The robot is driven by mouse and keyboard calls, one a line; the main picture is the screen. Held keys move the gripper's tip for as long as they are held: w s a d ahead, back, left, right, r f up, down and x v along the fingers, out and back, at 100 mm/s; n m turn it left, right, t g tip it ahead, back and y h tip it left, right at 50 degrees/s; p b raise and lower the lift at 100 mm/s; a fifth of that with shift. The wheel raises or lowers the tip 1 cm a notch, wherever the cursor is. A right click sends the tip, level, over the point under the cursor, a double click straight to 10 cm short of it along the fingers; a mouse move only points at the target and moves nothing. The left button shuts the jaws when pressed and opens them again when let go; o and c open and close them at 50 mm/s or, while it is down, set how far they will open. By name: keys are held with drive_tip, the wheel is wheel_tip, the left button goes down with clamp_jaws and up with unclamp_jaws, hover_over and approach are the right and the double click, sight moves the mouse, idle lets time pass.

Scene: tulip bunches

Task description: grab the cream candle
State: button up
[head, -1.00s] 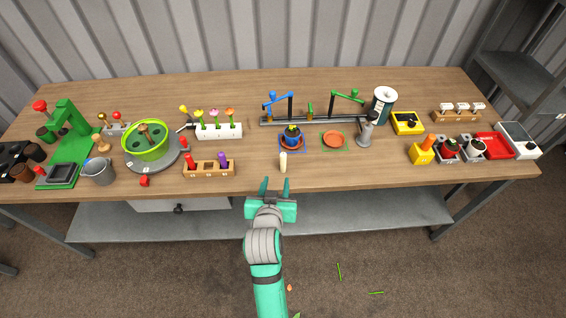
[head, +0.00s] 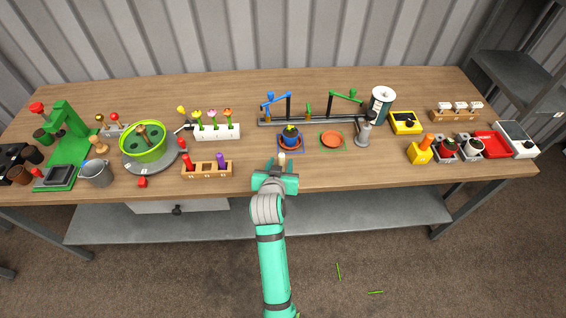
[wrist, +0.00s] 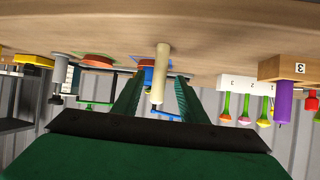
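The cream candle (head: 282,158) stands upright near the front edge of the table, in front of the blue pot. In the wrist view, which is upside down, the candle (wrist: 161,72) is pale and slim, with its top end between the two green fingers. My gripper (head: 280,164) is at the table's front edge, right at the candle, and hides its lower part in the head view. In the wrist view my gripper (wrist: 158,88) is open, with a gap visible on each side of the candle.
A wooden block with red and purple pegs (head: 207,170) stands left of the candle. The blue pot (head: 291,138) is just behind it. An orange saucer (head: 331,139) and a grey stand (head: 363,135) are to the right. The table front right of the candle is clear.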

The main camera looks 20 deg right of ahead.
drive_tip(key=shift+x, duration=1.15)
drive_tip(key=shift+d, duration=0.1)
clamp_jaws()
